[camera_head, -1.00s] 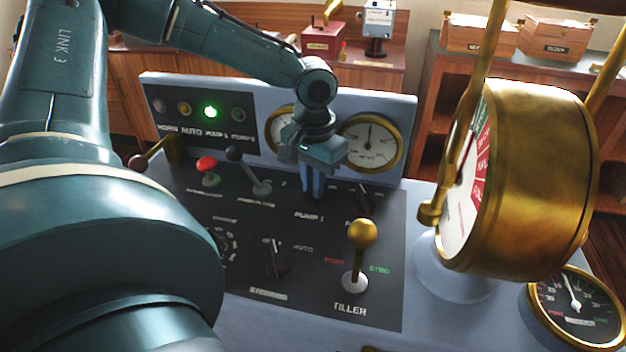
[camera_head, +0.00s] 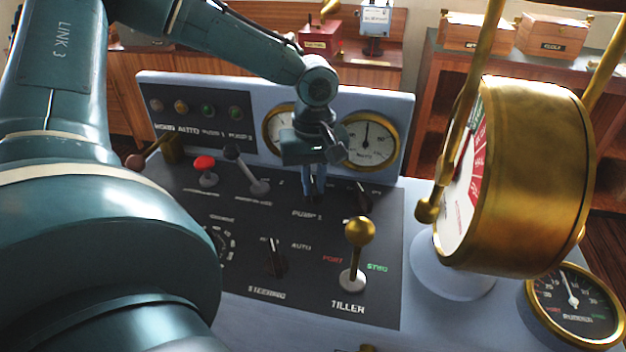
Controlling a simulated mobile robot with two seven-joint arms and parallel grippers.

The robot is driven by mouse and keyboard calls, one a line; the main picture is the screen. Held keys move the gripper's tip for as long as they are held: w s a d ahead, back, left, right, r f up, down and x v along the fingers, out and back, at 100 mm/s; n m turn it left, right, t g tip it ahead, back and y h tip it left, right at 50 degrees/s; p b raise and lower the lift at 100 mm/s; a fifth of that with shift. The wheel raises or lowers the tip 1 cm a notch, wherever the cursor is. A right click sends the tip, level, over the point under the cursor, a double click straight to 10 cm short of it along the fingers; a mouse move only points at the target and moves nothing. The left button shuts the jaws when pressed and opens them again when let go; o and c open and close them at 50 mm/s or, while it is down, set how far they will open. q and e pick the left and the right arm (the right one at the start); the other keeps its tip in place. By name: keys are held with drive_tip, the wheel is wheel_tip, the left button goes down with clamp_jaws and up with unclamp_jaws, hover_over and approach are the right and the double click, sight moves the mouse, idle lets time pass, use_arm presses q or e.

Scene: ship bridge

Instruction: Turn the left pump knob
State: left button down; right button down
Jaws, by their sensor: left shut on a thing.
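My left gripper (camera_head: 314,188) points down at the control panel (camera_head: 330,300), just above the PUMP 1 label. It is shut on the left pump knob, which its fingers and body hide. The right pump knob (camera_head: 364,196) is a dark knob to the right of it, apart from the gripper. The PUMP 1 lamp (camera_head: 208,111) on the upright lamp panel is dark. My right gripper is not in view.
The brass-knobbed tiller lever (camera_head: 360,232) stands in front and to the right. A large brass telegraph (camera_head: 530,175) rises at the right. Two round gauges (camera_head: 368,141) sit behind the gripper. A grey lever (camera_head: 234,152) and red-topped lever (camera_head: 205,163) stand to its left.

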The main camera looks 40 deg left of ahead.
sight(314, 186)
use_arm(q)
drive_tip(key=shift+w+n, duration=0.1)
drive_tip(key=shift+n, duration=0.5)
drive_tip(key=c, duration=1.5)
unclamp_jaws()
drive_tip(key=shift+o, duration=0.2)
wheel_tip(314, 186, up, 13)
drive_tip(key=shift+r+p, duration=0.15)
drive_tip(key=shift+p, duration=0.25)
